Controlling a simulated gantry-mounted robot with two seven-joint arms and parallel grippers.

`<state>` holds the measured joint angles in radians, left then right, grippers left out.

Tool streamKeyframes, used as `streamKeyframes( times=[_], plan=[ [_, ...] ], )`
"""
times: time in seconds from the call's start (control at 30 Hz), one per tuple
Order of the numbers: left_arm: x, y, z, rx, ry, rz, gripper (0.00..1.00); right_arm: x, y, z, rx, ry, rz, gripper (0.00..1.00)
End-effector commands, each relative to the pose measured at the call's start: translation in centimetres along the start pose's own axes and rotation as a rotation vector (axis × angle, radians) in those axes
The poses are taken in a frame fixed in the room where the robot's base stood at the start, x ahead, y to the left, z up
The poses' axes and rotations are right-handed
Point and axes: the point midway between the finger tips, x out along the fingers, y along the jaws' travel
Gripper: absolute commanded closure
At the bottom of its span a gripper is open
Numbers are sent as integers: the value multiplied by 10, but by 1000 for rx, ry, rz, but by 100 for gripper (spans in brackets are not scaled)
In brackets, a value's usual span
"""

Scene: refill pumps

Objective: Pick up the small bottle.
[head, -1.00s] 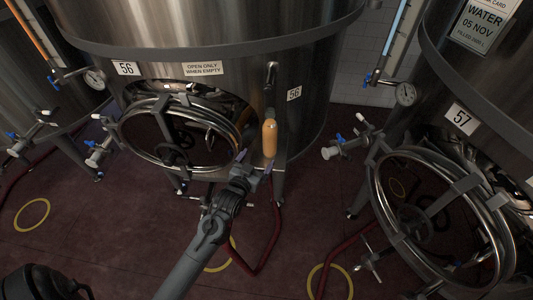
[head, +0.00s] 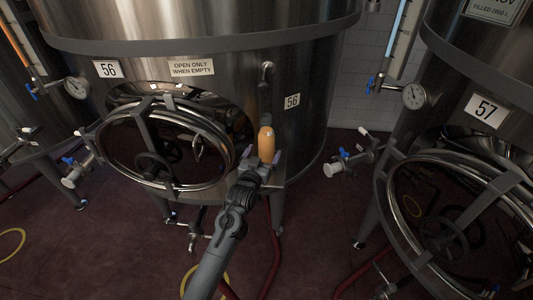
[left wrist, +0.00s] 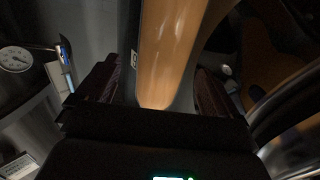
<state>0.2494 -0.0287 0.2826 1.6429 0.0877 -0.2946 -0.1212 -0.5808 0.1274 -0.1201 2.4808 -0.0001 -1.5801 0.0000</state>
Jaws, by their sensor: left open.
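In the left wrist view the orange bottle (left wrist: 172,50) fills the middle, between the two dark fingers (left wrist: 155,92). I cannot tell whether the fingers touch it. The bottle's lower part is hidden by the gripper in the head view. My right gripper is not in view.
The open round hatch (head: 112,165) of tank 56 is close to the left of the gripper. Tank 57's hatch (head: 384,190) is at the right. Red hoses (head: 272,260) lie on the dark floor.

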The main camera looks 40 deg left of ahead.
Motion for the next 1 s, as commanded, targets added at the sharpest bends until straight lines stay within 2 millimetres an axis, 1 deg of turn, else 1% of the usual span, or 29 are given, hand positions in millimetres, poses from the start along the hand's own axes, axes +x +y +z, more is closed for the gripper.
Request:
streamKeyframes(
  times=[0.03, 0.17, 0.27, 0.5, 0.6, 0.7, 0.9, 0.93, 1.0],
  plan=[
    [4, 0, 0, 0, 0, 0, 6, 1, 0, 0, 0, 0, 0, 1],
    [9, 0, 1, 0, -1, 0, 6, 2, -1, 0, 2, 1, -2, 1],
    [17, 0, 0, 0, 1, 0, 6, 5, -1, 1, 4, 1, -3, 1],
    [48, -2, 1, 1, 0, 1, 6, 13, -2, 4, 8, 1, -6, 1],
    [56, -2, 1, 0, 0, 1, 6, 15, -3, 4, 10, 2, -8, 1],
    [59, -2, 0, 0, 0, 1, 6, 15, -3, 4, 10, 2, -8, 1],
    [59, -2, 0, 0, -1, 1, 6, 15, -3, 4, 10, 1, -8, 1],
    [59, -2, 0, 0, -1, 1, 7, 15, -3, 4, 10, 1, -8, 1],
    [59, -2, 0, 0, -1, 1, 18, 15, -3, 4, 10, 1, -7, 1]
  ],
)
